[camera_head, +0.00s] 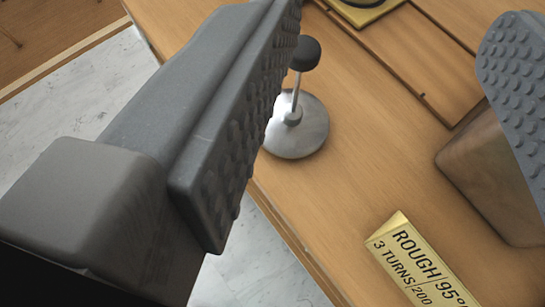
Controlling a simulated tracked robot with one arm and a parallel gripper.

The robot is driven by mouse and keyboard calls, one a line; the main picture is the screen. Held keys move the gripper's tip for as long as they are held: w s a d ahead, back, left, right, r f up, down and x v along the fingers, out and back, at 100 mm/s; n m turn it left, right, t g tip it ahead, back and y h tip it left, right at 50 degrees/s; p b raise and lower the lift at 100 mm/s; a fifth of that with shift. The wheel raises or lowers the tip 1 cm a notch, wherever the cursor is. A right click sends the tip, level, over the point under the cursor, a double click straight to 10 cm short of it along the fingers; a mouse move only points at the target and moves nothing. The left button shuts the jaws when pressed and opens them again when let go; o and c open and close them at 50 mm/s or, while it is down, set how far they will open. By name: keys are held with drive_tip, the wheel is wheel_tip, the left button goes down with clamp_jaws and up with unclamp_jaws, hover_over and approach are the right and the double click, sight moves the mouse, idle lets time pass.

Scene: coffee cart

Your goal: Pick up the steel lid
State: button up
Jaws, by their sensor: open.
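The steel lid (304,132) is a shiny round disc with a thin stem and a black ball knob (306,53) on top. It rests on the wooden cart top near its edge. My gripper (400,75) is open, with one grey studded finger at left and the other at the right edge of the picture. The lid shows between the fingers, close beside the left finger in the picture, which hides its left side. I cannot tell whether that finger touches it. Nothing is held.
A brass sign (418,262) reading "ROUGH 95°, 3 TURNS/200" stands in front on the wooden top (350,190). A brown wooden block (490,180) is at right, partly behind the finger. A brass-edged plate (362,14) is at the top. Marble floor (90,95) lies beyond the edge.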

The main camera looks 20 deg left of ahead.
drive_tip(key=g+y, duration=0.1)
approach(301, 71)
drive_tip(key=x, duration=0.8)
drive_tip(key=shift+w+d+b, duration=0.1)
drive_tip(key=shift+w+b, duration=0.2)
drive_tip(key=shift+w+f, duration=0.35)
drive_tip(key=shift+w, duration=0.1)
drive_tip(key=shift+a+b+x, duration=0.15)
drive_tip(key=shift+b+x, duration=0.05)
drive_tip(key=shift+x, duration=0.8)
drive_tip(key=shift+a+b+x, duration=0.15)
drive_tip(key=shift+b+x, duration=0.05)
drive_tip(key=shift+x, duration=0.8)
drive_tip(key=shift+r, duration=0.1)
clamp_jaws()
